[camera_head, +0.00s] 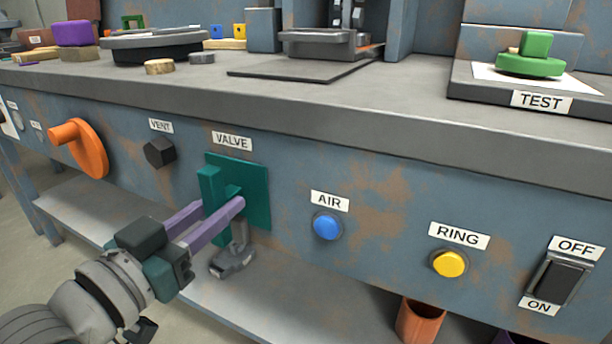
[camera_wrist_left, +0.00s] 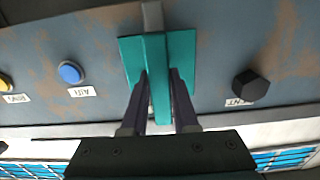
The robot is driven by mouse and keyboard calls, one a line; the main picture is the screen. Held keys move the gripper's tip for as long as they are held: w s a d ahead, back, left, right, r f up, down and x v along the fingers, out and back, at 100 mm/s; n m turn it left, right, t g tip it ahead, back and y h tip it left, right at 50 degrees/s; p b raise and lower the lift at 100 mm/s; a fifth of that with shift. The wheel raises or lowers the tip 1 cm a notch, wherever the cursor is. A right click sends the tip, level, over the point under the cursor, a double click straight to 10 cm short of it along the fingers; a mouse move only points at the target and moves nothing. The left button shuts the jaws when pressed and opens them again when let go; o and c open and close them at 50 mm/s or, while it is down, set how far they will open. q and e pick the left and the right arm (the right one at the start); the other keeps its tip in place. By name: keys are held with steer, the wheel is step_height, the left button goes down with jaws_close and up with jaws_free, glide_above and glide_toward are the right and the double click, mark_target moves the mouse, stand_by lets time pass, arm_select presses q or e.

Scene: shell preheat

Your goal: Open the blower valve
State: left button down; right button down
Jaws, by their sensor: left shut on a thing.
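The blower valve is a teal plate (camera_head: 257,195) with a raised teal handle (camera_head: 209,188), under the VALVE label on the bench's front panel. My left gripper (camera_head: 220,212) has its purple fingers on both sides of the handle and is shut on it. In the left wrist view the handle (camera_wrist_left: 158,85) runs between the two dark fingers (camera_wrist_left: 160,85), with the plate (camera_wrist_left: 187,60) behind it. The handle stands upright in the head view. The fingers hide part of it. My right gripper is not in view.
A black VENT knob (camera_head: 160,152) and an orange wheel (camera_head: 82,148) are left of the valve. A blue AIR button (camera_head: 327,226), a yellow RING button (camera_head: 449,263) and a black ON/OFF switch (camera_head: 559,280) are to its right. A lower shelf (camera_head: 290,305) runs below.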

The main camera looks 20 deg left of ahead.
arm_select(q)
steer(key=c, duration=0.7)
jaws_free()
steer(key=s+p, duration=0.1)
steer(key=s, duration=0.2)
steer(key=s+p, duration=0.1)
steer(key=s, duration=0.2)
steer(key=s+p, duration=0.1)
steer(key=s, duration=0.3)
steer(key=shift+a, duration=0.4)
